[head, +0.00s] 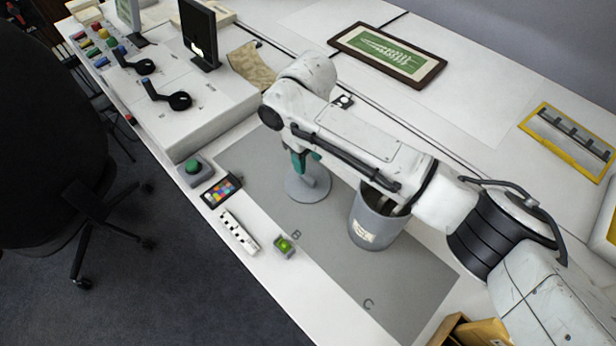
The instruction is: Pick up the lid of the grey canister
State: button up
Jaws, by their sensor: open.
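The grey canister (376,228) stands upright on the grey mat, with a small paper label on its side. Its top is partly hidden behind my arm; the part that shows looks open, with something pale inside. A round grey disc, which looks like the lid (318,187), lies flat on the mat to the left of the canister, apart from it. My gripper (303,162), with teal fingers, points down over the disc and is open. The arm hides part of the gripper, and I cannot tell whether the fingers touch the disc.
Along the mat's (330,260) front edge lie a colour card (221,191), a white strip (239,233) and a small green-faced device (285,246). A green button box (194,170) stands left. A framed green picture (388,54) and yellow frame (568,138) lie behind. The mat's front is clear.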

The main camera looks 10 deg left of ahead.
aim_at(308, 176)
jog(key=shift+w+f, duration=0.1)
jog(key=shift+f, duration=3.3)
jog(key=shift+c, duration=0.3)
grip_shut()
